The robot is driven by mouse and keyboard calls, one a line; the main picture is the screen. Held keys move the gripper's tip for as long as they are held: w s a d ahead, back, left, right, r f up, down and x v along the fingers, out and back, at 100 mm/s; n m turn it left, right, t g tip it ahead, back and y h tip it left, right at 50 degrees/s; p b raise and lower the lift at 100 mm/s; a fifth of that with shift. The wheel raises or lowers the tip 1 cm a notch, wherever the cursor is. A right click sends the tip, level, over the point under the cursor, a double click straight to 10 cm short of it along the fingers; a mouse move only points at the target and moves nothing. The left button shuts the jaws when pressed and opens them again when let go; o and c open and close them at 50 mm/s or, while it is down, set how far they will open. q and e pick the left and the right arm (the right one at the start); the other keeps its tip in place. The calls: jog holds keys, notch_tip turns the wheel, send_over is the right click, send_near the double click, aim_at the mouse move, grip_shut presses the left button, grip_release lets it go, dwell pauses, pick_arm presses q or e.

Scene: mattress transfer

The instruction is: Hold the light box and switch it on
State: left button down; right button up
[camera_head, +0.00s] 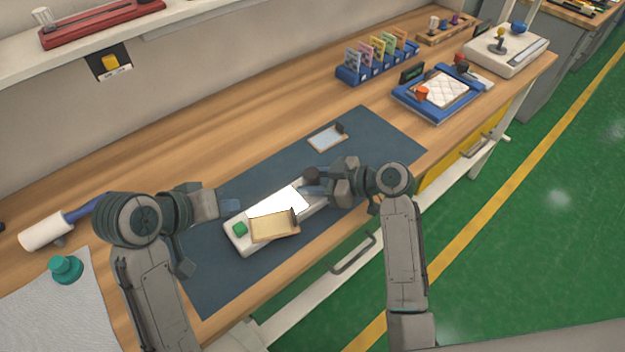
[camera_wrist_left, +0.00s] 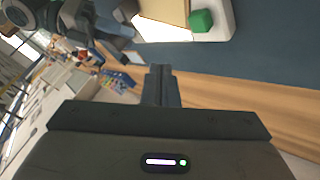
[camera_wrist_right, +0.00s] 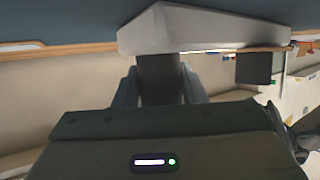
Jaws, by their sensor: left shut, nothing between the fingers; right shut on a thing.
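The light box (camera_head: 236,243) is a long white box on the dark blue mat, with a bright white panel (camera_head: 278,203) and a green button (camera_head: 240,228) at its left end. My right gripper (camera_head: 317,186) is shut on a dark grip (camera_wrist_right: 160,78) at the box's right end; the pale box body (camera_wrist_right: 195,28) shows beyond the fingers in the right wrist view. My left gripper (camera_head: 231,205) is shut and empty, just behind the button end and apart from the button. The left wrist view shows the green button (camera_wrist_left: 200,20) beyond its closed fingertips (camera_wrist_left: 160,72).
A tan framed plate (camera_head: 272,228) with a dark tab overlaps the box's front side. A small clear plate (camera_head: 327,137) lies on the mat (camera_head: 385,135) behind. A white roller (camera_head: 45,231) and teal knob (camera_head: 66,268) are at left; a blue tray (camera_head: 402,105) is at right.

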jog(key=o, duration=1.4)
jog(key=shift+c, duration=0.2)
jog(key=v, duration=1.2)
